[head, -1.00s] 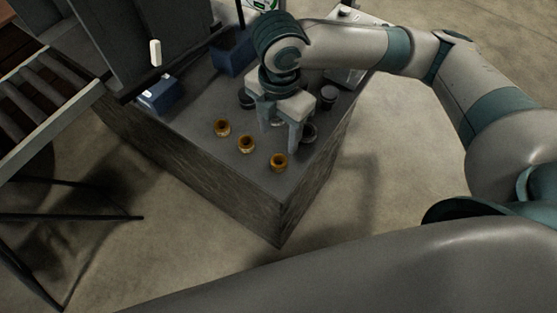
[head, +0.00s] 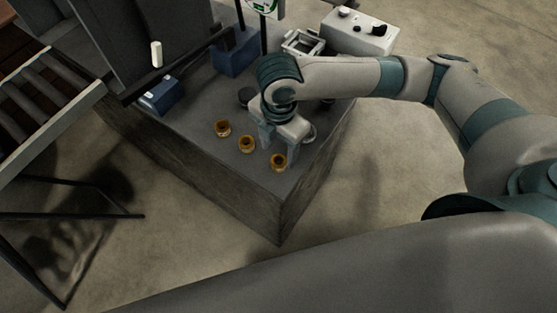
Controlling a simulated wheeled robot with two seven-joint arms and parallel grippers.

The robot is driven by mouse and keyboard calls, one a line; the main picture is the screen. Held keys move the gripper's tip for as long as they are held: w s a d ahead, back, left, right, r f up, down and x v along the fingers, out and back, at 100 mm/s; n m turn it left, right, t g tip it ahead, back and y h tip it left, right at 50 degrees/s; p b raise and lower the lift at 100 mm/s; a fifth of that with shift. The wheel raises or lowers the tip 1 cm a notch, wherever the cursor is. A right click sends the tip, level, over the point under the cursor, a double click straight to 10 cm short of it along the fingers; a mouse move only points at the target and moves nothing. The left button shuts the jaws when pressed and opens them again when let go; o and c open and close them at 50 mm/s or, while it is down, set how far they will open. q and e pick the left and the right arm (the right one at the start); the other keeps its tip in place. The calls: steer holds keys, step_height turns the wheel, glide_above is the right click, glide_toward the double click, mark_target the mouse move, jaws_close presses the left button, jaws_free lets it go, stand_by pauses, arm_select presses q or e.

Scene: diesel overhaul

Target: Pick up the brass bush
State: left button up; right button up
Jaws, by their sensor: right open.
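Three brass bushes stand in a row near the front of the grey bench. The left brass bush (head: 222,128), the middle brass bush (head: 247,144) and the right brass bush (head: 279,162) are upright and apart. My right gripper (head: 272,146) is open and points down just behind the middle and right bushes. I cannot tell whether its fingertips touch either bush. My left gripper is not in view.
The bench (head: 190,134) has clear top at its front left. A dark round part (head: 309,134) sits right of my gripper. A blue block (head: 161,96), a metal frame (head: 303,42) and a white box (head: 357,35) stand farther back.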

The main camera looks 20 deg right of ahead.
mark_target(279, 160)
steer(key=shift+f+p, duration=0.55)
steer(key=shift+f, duration=1.55)
steer(key=c, duration=1.1)
